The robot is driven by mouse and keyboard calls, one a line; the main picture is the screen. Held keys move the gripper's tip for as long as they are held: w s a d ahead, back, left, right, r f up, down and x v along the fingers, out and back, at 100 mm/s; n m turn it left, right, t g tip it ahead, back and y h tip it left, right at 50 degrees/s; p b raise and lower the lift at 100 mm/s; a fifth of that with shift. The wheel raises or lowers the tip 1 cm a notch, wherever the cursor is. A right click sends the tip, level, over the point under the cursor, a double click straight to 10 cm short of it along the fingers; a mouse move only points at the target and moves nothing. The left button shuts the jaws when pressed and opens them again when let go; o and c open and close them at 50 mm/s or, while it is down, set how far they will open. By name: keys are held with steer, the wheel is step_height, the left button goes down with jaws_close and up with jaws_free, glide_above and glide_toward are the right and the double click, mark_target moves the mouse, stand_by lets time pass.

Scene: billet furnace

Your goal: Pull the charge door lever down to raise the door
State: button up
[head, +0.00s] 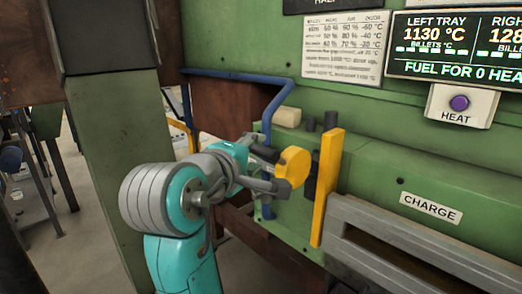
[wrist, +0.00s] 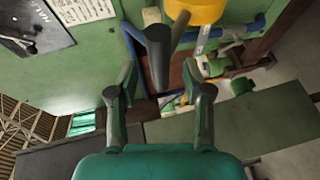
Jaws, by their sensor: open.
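The charge door lever has a dark round grip (wrist: 158,62) and a yellow part (wrist: 198,10). In the head view the yellow part (head: 293,164) stands out from the green furnace wall, left of a yellow upright bar (head: 327,190). My gripper (wrist: 159,74) is open, with one finger on each side of the grip's near end in the wrist view. Whether the fingers touch the grip, I cannot tell. In the head view my gripper (head: 266,172) is beside the lever and partly hides it. A CHARGE label (head: 430,207) is above a grey slotted frame (head: 425,248) at the right.
A blue pipe (head: 275,103) bends down the wall behind my arm. A screen (head: 455,48) and a purple HEAT button (head: 459,103) are at upper right. A green post (head: 120,150) stands left of my arm. Open floor shows between the post and furnace.

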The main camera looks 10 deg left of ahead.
mark_target(258, 151)
steer(key=shift+x, duration=1.85)
steer(key=shift+r, duration=0.1)
jaws_close()
